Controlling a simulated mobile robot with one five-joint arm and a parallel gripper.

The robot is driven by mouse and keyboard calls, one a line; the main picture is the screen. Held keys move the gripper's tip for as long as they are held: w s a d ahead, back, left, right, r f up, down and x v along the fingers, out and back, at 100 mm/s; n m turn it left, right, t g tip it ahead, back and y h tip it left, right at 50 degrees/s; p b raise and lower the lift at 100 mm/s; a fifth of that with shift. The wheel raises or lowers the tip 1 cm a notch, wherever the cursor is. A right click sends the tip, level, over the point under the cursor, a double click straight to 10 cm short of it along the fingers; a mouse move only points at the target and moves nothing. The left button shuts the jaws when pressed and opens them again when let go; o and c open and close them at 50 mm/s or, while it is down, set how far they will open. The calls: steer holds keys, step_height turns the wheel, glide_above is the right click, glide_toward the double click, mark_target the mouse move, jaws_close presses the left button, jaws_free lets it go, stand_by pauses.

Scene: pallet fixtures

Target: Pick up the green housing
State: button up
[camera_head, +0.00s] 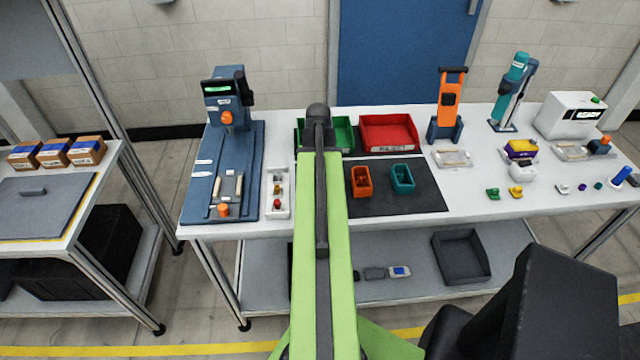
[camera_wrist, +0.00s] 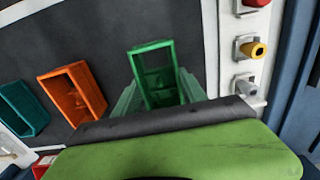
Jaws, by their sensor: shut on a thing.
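The green housing (camera_wrist: 153,72), an open box-like part, is in the wrist view between the two fingers of my gripper (camera_wrist: 158,92). My gripper is shut on it, with one finger along each side. The housing's lower end is hidden by my own wrist. I cannot tell whether it touches the dark mat or is a little above it. In the head view my arm hides both the housing and the gripper.
An orange housing (camera_head: 361,181) and a teal housing (camera_head: 402,178) stand on the dark mat (camera_head: 425,200) beside my arm. Green (camera_head: 341,134) and red (camera_head: 388,131) bins stand behind. A white strip of small parts (camera_head: 278,205) and a blue press fixture (camera_head: 240,190) are to the left.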

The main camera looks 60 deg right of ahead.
steer(key=c, duration=0.5)
